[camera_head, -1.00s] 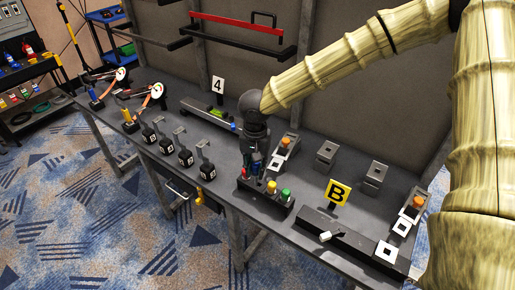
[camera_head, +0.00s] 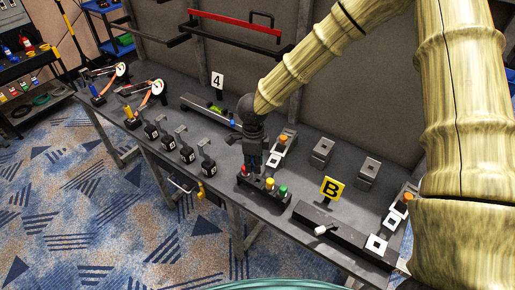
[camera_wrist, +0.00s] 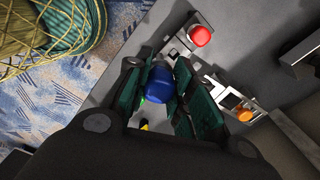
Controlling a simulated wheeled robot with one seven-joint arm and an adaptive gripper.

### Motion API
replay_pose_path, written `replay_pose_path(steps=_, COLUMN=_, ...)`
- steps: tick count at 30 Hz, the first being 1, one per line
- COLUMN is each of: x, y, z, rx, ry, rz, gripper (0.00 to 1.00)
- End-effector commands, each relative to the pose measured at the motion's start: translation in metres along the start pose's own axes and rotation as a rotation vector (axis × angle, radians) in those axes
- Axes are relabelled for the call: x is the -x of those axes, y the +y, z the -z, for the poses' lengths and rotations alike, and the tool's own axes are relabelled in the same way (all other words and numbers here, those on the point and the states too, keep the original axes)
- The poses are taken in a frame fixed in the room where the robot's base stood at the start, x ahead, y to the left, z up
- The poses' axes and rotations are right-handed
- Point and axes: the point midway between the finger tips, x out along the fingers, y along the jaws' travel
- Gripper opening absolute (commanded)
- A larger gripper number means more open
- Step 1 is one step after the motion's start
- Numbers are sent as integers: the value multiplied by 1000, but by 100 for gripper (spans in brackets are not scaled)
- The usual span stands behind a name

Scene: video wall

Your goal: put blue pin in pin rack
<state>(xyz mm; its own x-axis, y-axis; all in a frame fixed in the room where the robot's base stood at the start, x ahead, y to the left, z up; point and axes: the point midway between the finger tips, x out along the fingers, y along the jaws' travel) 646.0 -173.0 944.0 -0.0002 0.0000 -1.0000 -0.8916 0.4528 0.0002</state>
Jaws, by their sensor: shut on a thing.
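My gripper (camera_head: 254,172) points down over the dark pin rack (camera_head: 262,197) on the grey table. In the wrist view its green-padded fingers (camera_wrist: 158,88) are shut on the blue pin (camera_wrist: 157,84), whose rounded blue top shows between them. The lower end of the blue pin is hidden, so I cannot tell how far it sits in the rack. A red pin (camera_head: 243,171), a yellow pin (camera_head: 269,184) and a green pin (camera_head: 283,190) stand upright in the rack. The red pin also shows in the wrist view (camera_wrist: 200,36).
A yellow B sign (camera_head: 331,189) and a long dark box (camera_head: 340,232) stand right of the rack. Several black padlock-like blocks (camera_head: 188,153) stand to the left. A unit with an orange knob (camera_head: 283,139) is just behind my gripper.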

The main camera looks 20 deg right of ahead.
Motion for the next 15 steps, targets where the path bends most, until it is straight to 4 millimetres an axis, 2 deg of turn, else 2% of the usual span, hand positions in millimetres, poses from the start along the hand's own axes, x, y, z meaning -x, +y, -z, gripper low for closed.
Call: replay_pose_path(steps=15, x=12, y=-16, z=2, rx=-835, ry=0, rz=2, gripper=0)
